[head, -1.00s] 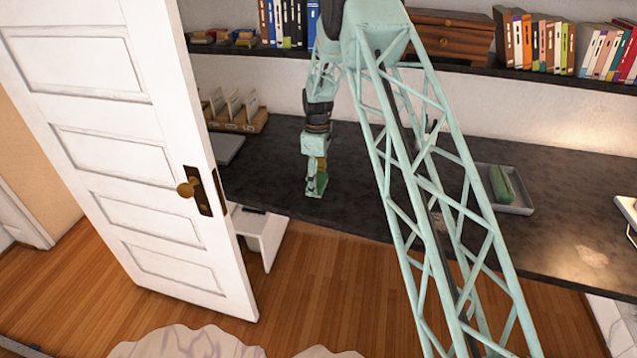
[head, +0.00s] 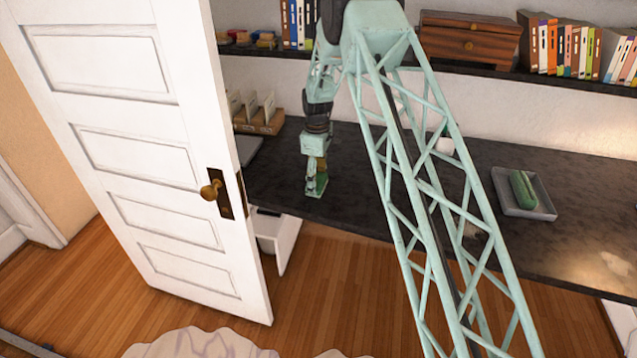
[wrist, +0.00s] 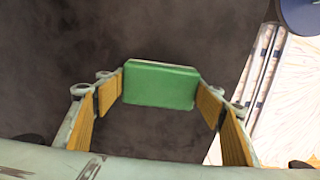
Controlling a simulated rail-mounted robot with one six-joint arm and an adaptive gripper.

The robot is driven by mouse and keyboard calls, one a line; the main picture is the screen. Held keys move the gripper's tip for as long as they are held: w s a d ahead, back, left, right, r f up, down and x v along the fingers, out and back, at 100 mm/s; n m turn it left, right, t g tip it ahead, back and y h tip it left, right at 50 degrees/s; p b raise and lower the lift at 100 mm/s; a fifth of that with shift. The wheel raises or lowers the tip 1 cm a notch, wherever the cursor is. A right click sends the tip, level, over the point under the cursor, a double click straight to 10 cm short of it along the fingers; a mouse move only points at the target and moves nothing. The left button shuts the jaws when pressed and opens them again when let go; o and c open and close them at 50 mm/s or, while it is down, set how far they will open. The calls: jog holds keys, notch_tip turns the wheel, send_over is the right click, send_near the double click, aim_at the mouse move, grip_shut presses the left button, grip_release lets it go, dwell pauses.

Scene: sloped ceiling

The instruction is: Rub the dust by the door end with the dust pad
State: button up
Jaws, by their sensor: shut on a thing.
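My gripper (head: 316,172) is over the dark counter (head: 375,190), a little right of the open white door's edge. In the wrist view my gripper (wrist: 160,97) is shut on a green pad (wrist: 160,86), held between its wooden-faced fingers. The pad is at or just above the counter; I cannot tell whether it touches. No clear dust shows under the pad in the wrist view, only faint mottling. A pale patch (head: 622,264) lies on the counter at the far right of the head view; I cannot tell if it is dust or light.
The white door (head: 150,150) stands open at the left, close to the arm. A grey tray (head: 540,209) with a green block (head: 523,189) sits on the counter at right. A card holder (head: 262,125) stands behind. A shelf (head: 470,72) with books runs above.

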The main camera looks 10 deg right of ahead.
jog(key=shift+w+a+r, duration=0.2)
jog(key=shift+a, duration=0.1)
jog(key=r, duration=0.2)
jog(key=r+p, duration=0.1)
jog(key=shift+s+d+r, duration=0.1)
jog(key=shift+s+r, duration=0.1)
jog(key=shift+r, duration=0.15)
jog(key=shift+w+r, duration=0.15)
jog(key=shift+r+p, duration=0.75)
jog(key=shift+r, duration=1.25)
